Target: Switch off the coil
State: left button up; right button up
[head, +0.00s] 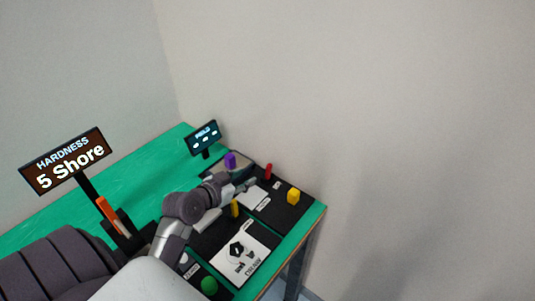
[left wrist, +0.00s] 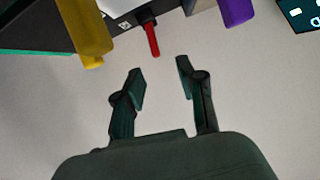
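A small red lever (head: 268,171) stands upright at the back edge of the dark station; in the left wrist view the red lever (left wrist: 153,38) lies just beyond and between my fingertips. I cannot tell from a readable label that it is the coil's switch. My right gripper is not in view.
A yellow block (head: 293,197) sits at the station's right end, and a yellow post (head: 235,208) stands below my left arm. A green knob (head: 209,285) is at the front. A hardness sign (head: 65,162) stands at left. The green table (head: 150,162) is bare toward the back.

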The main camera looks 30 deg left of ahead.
aim_at(267, 168)
pick_arm(q)
jog(key=w, duration=0.1)
jog(key=w+d+f, duration=0.1)
jog(key=w, duration=0.1)
jog(key=w+p, duration=0.1)
jog(key=w, duration=0.1)
jog(key=shift+d+f, duration=0.15)
jog(key=shift+d, duration=0.15)
jog(key=x, duration=0.4)
jog(key=shift+a+f, duration=0.1)
jog(key=shift+a, duration=0.1)
jog(key=x, duration=0.2)
jog(key=shift+w+f, duration=0.1)
jog(key=shift+w, duration=0.15)
jog(key=shift+w+f, duration=0.1)
jog(key=shift+w, duration=0.05)
jog(key=shift+c, duration=2.1)
grip_shut()
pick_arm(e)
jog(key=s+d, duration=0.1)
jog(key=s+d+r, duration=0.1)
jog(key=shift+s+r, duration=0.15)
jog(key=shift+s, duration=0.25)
